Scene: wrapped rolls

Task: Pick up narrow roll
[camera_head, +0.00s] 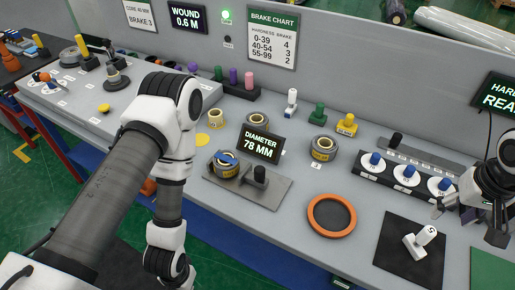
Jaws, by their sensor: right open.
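Several rolls stand on the grey bench; I cannot tell for sure which one is the narrow roll. A small yellow-banded roll (215,119) stands near the back left. A grey-cored roll (259,122) is right of it, behind the diameter display. Another yellow-labelled roll (323,148) stands right of the display. My right gripper (467,218) is open and empty at the right edge, well away from the rolls. My left arm bends down in front of the bench's left part; its gripper is out of view.
The diameter display (261,144) reads 78 mm. An orange ring (331,215) lies mid-bench. A white handled stamp (419,242) stands on a black mat (393,262). A dial panel (408,174) with blue knobs is near my right gripper. Coloured pegs line the back.

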